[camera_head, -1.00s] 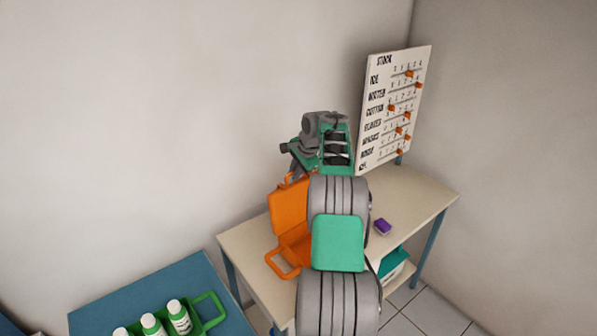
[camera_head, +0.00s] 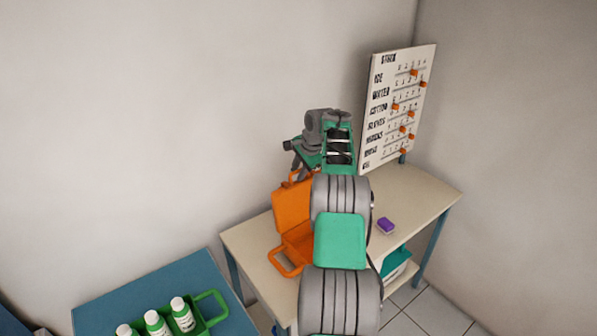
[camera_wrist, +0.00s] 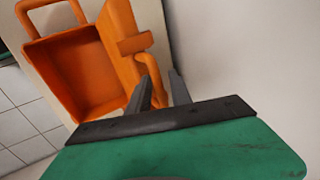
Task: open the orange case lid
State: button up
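The orange case stands on the cream table with its lid (camera_head: 291,208) raised to a steep angle above the base (camera_head: 296,248). My arm covers its right side in the head view. In the wrist view the hollow base (camera_wrist: 78,75) is at left and the lid (camera_wrist: 121,38) rises beside it, its handle (camera_wrist: 147,63) close to my fingertips.
A purple block (camera_head: 386,226) lies on the table (camera_head: 415,197) right of my arm. A stock board (camera_head: 398,108) with orange sliders stands at the back. A blue table (camera_head: 150,290) at lower left holds a green carrier (camera_head: 213,312) with white bottles. The wall is close behind the case.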

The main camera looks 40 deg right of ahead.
jog(key=v, duration=0.7)
jog(key=shift+s+r, duration=0.15)
jog(key=shift+r, duration=0.2)
